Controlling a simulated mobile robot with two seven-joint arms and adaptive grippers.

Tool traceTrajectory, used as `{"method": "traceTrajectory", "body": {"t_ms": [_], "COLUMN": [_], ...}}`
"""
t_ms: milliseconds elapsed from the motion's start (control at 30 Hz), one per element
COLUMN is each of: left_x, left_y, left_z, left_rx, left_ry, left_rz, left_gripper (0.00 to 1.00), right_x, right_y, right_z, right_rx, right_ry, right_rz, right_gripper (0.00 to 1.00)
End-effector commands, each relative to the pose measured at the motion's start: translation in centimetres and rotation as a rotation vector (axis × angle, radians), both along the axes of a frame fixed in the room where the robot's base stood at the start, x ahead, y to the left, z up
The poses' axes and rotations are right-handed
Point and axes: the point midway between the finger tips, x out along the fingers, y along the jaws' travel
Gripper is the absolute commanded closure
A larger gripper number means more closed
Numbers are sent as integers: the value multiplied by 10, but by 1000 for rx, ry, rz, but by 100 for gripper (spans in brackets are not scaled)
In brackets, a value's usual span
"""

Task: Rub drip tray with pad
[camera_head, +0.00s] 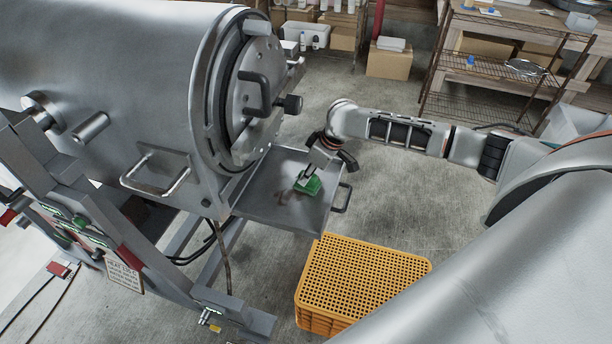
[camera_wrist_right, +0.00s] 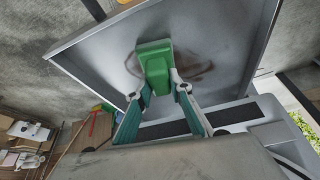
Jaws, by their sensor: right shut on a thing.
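The drip tray (camera_head: 262,206) is a grey metal tray under the round door of the big steel drum, with a handle at its right side. A brown smear (camera_head: 284,196) marks its surface. My right gripper (camera_head: 304,182) is shut on the green pad (camera_head: 312,187) over the tray, beside the smear. In the right wrist view the pad (camera_wrist_right: 155,68) sits between the two fingers, with the dark smear (camera_wrist_right: 205,68) showing around it on the tray (camera_wrist_right: 100,52). The pad appears to be at the tray surface, but I cannot tell whether it touches. My left gripper is not in view.
The steel drum (camera_head: 120,70) with its door handle (camera_head: 255,92) stands close behind and left of the tray. A yellow perforated crate (camera_head: 365,275) is on the floor in front. Wire shelves (camera_head: 490,65) stand at the back right. Concrete floor is open between.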

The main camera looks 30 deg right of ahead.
Motion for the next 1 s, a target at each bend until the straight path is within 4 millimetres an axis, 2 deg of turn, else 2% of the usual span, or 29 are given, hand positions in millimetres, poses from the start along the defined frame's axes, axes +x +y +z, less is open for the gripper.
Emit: {"method": "traceTrajectory", "body": {"t_ms": [400,667,1000], "left_x": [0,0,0], "left_y": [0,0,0], "left_z": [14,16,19], "left_rx": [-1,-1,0], "left_ry": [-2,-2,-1], "left_rz": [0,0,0], "left_gripper": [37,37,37], "right_x": [17,23,40], "right_y": [-21,-27,-46], "right_z": [1,1,-1], "right_rx": [-3,-2,-2], "right_ry": [4,2,1], "right_rz": [-1,0,-1], "right_gripper": [100,100,100]}}
